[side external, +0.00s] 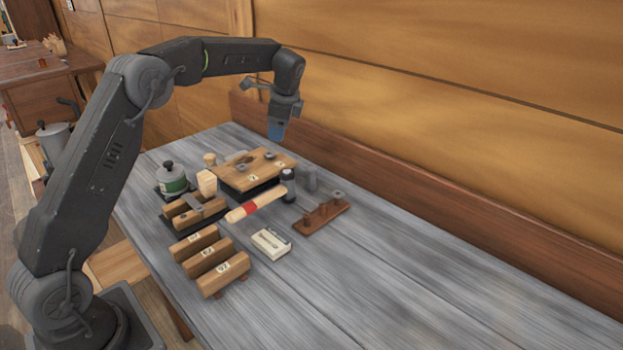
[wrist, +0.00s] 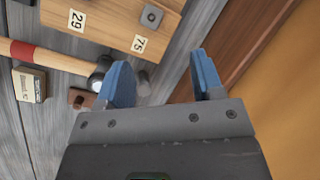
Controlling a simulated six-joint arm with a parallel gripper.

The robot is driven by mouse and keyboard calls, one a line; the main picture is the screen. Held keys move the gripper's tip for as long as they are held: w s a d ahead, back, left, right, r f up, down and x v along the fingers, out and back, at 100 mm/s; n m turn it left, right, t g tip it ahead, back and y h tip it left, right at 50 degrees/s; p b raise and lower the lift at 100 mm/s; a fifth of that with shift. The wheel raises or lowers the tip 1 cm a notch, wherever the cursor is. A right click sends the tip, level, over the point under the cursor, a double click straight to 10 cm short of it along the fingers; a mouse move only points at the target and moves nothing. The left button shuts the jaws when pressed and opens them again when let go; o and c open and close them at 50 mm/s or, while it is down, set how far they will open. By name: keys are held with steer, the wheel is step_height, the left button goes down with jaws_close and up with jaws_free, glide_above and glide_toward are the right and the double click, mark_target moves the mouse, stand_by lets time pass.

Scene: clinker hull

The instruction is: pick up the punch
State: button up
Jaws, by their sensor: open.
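A short grey upright cylinder (side external: 311,181), which looks like the punch, stands on the grey table just right of the hammer head. In the wrist view, what looks like the same cylinder (wrist: 144,84) shows between my fingers, closer to the left one, which partly hides it. My gripper (side external: 277,134) hangs above the back of the table, well above the tools. In the wrist view my gripper (wrist: 163,70) has its blue fingers apart with nothing held between them.
A hammer (side external: 256,205) lies beside the cylinder. A numbered wooden block (side external: 250,176) is behind it, and a brown rack (side external: 322,217) in front.

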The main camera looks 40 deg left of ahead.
steer(key=d+n, duration=0.6)
steer(key=n, duration=0.4)
steer(key=n+t+h, duration=0.1)
steer(key=n, duration=1)
glide_toward(312, 169)
steer(key=shift+n, duration=0.3)
steer(key=x, duration=0.7)
steer(key=shift+s+d+f, duration=0.15)
steer(key=shift+s+f, duration=0.05)
steer(key=shift+s, duration=0.2)
steer(key=shift+w+x, duration=0.15)
steer(key=shift+x, duration=1.2)
steer(key=shift+w+x, duration=0.2)
steer(key=shift+x, duration=1.1)
steer(key=shift+r, duration=0.1)
steer(key=c, duration=1.1)
